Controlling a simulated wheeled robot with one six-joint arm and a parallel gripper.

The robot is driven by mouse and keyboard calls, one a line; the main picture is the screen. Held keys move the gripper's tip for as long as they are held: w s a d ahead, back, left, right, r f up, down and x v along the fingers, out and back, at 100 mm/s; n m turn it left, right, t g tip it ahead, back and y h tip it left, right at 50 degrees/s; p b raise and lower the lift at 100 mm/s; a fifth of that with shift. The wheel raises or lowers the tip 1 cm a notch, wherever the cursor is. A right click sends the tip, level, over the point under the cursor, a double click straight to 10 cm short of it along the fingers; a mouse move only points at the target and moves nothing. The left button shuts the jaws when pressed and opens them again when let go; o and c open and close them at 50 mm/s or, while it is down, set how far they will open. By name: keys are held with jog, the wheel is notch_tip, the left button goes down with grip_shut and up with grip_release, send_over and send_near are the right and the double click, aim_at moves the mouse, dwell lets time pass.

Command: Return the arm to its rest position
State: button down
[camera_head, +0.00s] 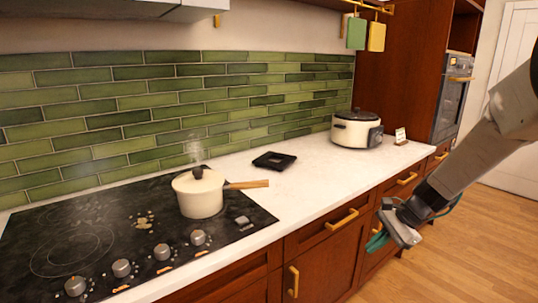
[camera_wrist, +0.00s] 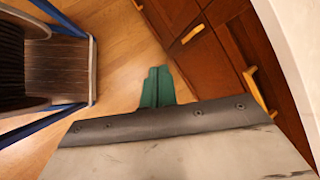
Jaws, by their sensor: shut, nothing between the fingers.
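My gripper (camera_head: 378,241) is at the right in the head view, in front of the cabinet fronts and below the counter's level. Its green fingers are together and hold nothing. The fingers also show in the wrist view (camera_wrist: 157,86), pointing away from the camera over the wood floor. My arm (camera_head: 475,150) comes in from the right edge and slants down to the left.
Wooden cabinets (camera_head: 330,258) with gold handles stand beside my gripper. The white counter (camera_head: 300,180) bears a lidded pot (camera_head: 199,199) on the cooktop, a black tray (camera_head: 274,161) and a cooker (camera_head: 352,131). A blue-framed rack (camera_wrist: 92,65) stands left in the wrist view. Open floor (camera_head: 480,240) lies right.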

jog(key=s+a+r+n+h, duration=0.1)
jog(key=s+r+n+h, duration=0.2)
jog(key=s+r+n, duration=0.4)
jog(key=s+r+n+h, duration=0.3)
jog(key=s+r+n, duration=0.4)
jog(key=s, duration=1.7)
jog(key=shift+a+r+h, duration=0.3)
jog(key=shift+a+r, duration=0.05)
jog(key=shift+r, duration=0.35)
